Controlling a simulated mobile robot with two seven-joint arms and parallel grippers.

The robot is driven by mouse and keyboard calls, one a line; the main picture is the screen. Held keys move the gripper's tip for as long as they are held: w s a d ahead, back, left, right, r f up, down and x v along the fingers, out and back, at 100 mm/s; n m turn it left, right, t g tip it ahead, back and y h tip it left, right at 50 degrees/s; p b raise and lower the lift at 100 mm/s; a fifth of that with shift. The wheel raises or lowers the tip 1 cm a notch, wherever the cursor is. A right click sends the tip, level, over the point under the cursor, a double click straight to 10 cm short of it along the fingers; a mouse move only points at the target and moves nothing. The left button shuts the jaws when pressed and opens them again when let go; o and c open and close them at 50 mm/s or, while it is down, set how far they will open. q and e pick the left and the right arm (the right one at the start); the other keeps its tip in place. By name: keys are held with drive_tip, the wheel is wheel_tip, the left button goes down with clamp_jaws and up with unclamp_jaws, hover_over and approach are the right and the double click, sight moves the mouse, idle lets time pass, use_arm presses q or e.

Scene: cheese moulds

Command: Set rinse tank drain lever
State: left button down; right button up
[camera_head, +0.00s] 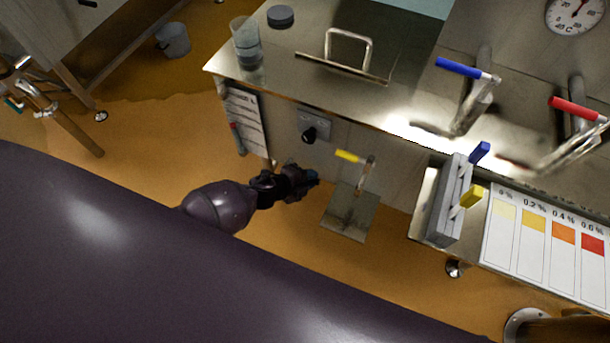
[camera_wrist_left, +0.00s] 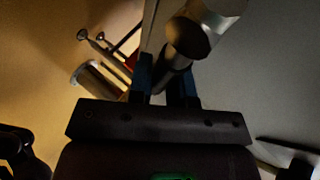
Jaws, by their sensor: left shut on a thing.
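My left gripper (camera_head: 313,178) reaches in low in front of the steel tank (camera_head: 285,120). In the left wrist view its blue fingers (camera_wrist_left: 166,88) are closed on a dark handle (camera_wrist_left: 175,80), beside a metal cylinder (camera_wrist_left: 195,35). The fingers hide much of this handle, and in the head view I cannot make it out. A lever with a yellow grip (camera_head: 349,156) sits on an upright metal stem just right of my gripper, apart from it. A black knob (camera_head: 309,135) is on a plate on the tank front, above my gripper. My right gripper is not in view.
Blue-handled (camera_head: 457,67) and red-handled (camera_head: 575,108) levers stand on the right. A grey rack (camera_head: 447,205) and colour chart (camera_head: 545,245) are at lower right. A metal plate (camera_head: 350,212) lies below the yellow lever. Open floor (camera_head: 140,130) is at left.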

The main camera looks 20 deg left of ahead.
use_arm(q)
drive_tip(key=shift+f+y, duration=0.3)
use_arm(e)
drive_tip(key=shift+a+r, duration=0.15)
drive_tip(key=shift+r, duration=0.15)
use_arm(q)
drive_tip(key=c, duration=1.3)
unclamp_jaws()
drive_tip(key=shift+c, duration=0.2)
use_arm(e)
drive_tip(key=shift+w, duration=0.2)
use_arm(q)
drive_tip(key=shift+r, duration=0.1)
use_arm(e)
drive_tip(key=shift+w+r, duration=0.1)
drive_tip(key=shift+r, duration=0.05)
use_arm(q)
drive_tip(key=shift+s+a+r, duration=0.15)
drive_tip(key=p+v, duration=0.4)
drive_tip(key=v, duration=0.6)
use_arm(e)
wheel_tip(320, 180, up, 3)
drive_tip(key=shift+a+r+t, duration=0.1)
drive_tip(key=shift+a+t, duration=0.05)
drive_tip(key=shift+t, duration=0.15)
use_arm(q)
drive_tip(key=shift+s, duration=0.1)
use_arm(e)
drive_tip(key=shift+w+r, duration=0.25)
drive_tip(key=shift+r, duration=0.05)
